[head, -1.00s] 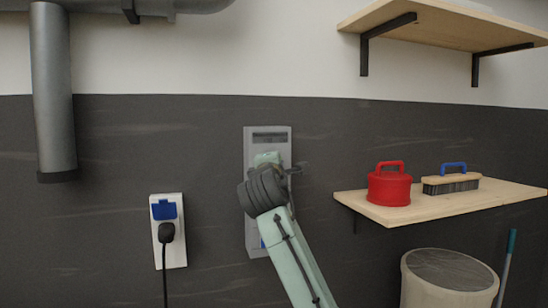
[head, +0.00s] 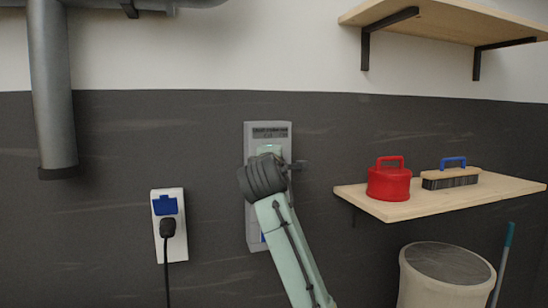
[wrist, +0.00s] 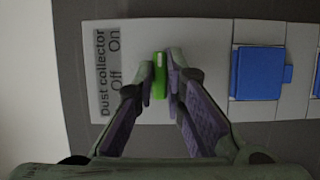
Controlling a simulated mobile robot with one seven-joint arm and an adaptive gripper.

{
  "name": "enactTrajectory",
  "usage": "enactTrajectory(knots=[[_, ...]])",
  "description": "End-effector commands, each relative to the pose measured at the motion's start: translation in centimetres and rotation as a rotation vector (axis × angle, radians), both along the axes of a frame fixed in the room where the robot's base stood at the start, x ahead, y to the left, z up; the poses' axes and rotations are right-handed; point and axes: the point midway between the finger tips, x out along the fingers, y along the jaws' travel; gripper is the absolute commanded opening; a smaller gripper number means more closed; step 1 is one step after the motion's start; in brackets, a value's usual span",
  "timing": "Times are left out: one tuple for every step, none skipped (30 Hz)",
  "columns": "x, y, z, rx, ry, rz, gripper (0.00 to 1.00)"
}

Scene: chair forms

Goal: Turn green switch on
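The green switch (wrist: 160,76) sits on a grey wall panel (wrist: 205,40) in the wrist view, beside the label "Dust collector On Off" (wrist: 108,72). It stands upright in the picture, across from the space between the two words. My gripper (wrist: 160,72) has its fingertips close together, one on each side of the switch, and they appear to touch it. In the head view my gripper and wrist (head: 265,175) cover the middle of the panel (head: 252,140) and hide the switch.
A blue socket cover (wrist: 258,72) is beside the switch on the panel. A separate socket (head: 168,228) with a black plug is at left. A bin (head: 445,278) stands below.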

Motion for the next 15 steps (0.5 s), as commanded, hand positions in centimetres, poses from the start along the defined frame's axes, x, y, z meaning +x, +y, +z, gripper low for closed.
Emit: enactTrajectory(knots=[[0.01,0.03,-0.04,0.001,0.001,0.001,0.14],[0.01,0.03,-0.04,0.001,0.001,0.001,0.16],[0.01,0.02,-0.04,0.001,0.001,0.001,0.19],[0.01,0.02,-0.03,0.000,0.001,0.001,0.21],[0.01,0.02,-0.03,0.000,0.001,0.001,0.23],[0.01,0.01,-0.02,0.000,0.000,0.000,0.25],[0.01,0.01,-0.02,0.000,0.000,0.000,0.27],[0.01,0.01,-0.02,0.000,0.000,0.000,0.29],[0.01,0.01,-0.01,0.000,0.000,0.000,0.31],[0.01,0.01,-0.01,0.000,0.000,0.000,0.31],[0.00,0.01,0.00,0.000,0.000,0.000,0.31],[0.00,0.00,0.00,-0.001,0.000,0.000,0.31],[0.00,0.00,0.00,-0.001,0.000,0.000,0.31],[0.00,0.00,0.00,-0.001,0.000,0.000,0.31],[0.00,0.00,0.01,-0.001,0.000,0.000,0.31]])
